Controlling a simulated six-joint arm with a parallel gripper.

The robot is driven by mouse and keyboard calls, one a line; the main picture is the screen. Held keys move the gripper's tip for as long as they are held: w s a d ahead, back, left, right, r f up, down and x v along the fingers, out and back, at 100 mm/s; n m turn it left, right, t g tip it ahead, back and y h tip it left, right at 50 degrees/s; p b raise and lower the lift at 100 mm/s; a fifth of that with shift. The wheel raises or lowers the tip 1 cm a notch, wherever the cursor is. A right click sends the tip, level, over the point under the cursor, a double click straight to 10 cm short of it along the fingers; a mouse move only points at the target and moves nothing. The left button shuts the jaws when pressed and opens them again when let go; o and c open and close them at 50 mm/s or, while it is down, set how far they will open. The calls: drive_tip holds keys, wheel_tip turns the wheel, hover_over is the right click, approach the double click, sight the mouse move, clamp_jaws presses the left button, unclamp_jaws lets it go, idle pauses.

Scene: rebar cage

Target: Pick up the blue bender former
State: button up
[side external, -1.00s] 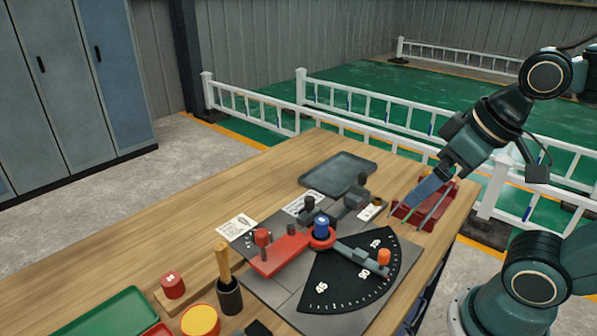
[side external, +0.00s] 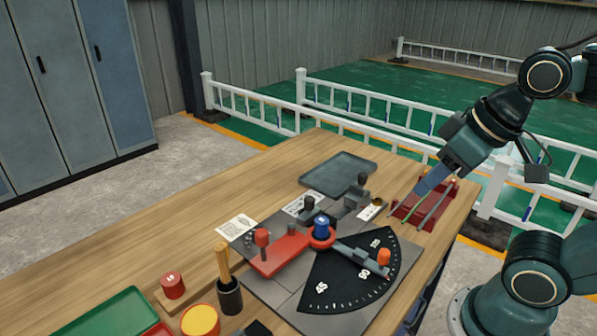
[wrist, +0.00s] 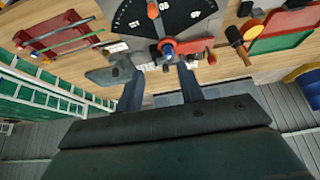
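The blue bender former (side external: 321,226) is a short blue cylinder with a dark top. It sits upright on the red hub of the bending plate, between the red arm (side external: 280,254) and the black angle dial (side external: 345,278). It also shows in the wrist view (wrist: 169,55), small and beyond the fingertips. My gripper (side external: 418,192) hangs above the table near the red rack, to the right of the former and well apart from it. In the wrist view my two fingers (wrist: 161,76) are spread with nothing between them.
A red rack (side external: 425,207) with rods stands at the right table edge. A grey tray (side external: 338,174) lies at the back. A wooden-handled tool (side external: 223,263), red and yellow-topped pieces and a green tray (side external: 110,315) lie at front left.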

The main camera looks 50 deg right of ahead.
drive_tip(key=m+g, duration=0.6)
drive_tip(key=m, duration=1.2)
hover_over(322, 220)
wheel_tip(322, 220, down, 6)
drive_tip(key=shift+w+f, duration=0.15)
drive_tip(key=shift+f, duration=0.05)
drive_tip(key=shift+f, duration=4.3)
drive_tip(key=shift+f, duration=0.15)
drive_tip(key=shift+f, duration=2.45)
